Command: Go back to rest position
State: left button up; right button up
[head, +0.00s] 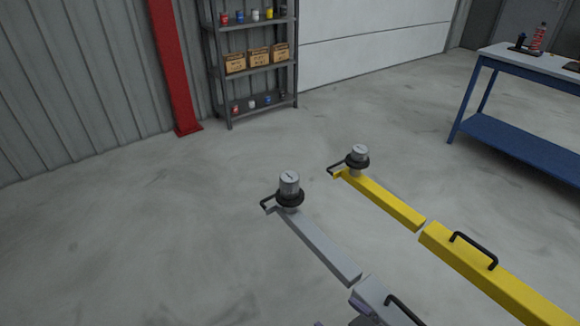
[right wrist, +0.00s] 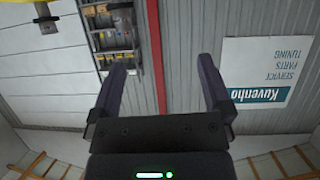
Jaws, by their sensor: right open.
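My right gripper (right wrist: 161,85) shows in the right wrist view, with its two dark purple fingers wide apart and nothing between them. Behind it are the wall and the shelf, at a distance. In the head view a small purple-grey part shows at the bottom edge beside the grey bar, mostly cut off; I cannot tell which part of me it is. My left gripper is not seen in either view.
A grey bar (head: 318,246) and a yellow bar (head: 385,200) with knobs and black handles reach across the lower right. A shelf (head: 250,65) and red post (head: 172,65) stand at the back, a blue workbench (head: 525,148) at right. The floor at left is clear. A sign (right wrist: 265,72) hangs on the wall.

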jog(key=s+d+f+m+g+h, duration=0.1)
jog(key=s+d+f+g+h, duration=0.2)
jog(key=f, duration=0.5)
jog(key=s+d+f+m+h, duration=0.1)
jog(key=s+d+f+h, duration=0.1)
jog(key=d+f, duration=0.5)
jog(key=s+f+m+g+h, duration=0.1)
jog(key=s+f+g, duration=0.2)
jog(key=s+f, duration=0.3)
jog(key=s+f+m+g+h, duration=0.1)
jog(key=s+f+g, duration=0.3)
jog(key=s, duration=1.3)
jog(key=shift+a+f+g, duration=0.3)
jog(key=shift+a+f, duration=0.1)
jog(key=shift+f, duration=0.5)
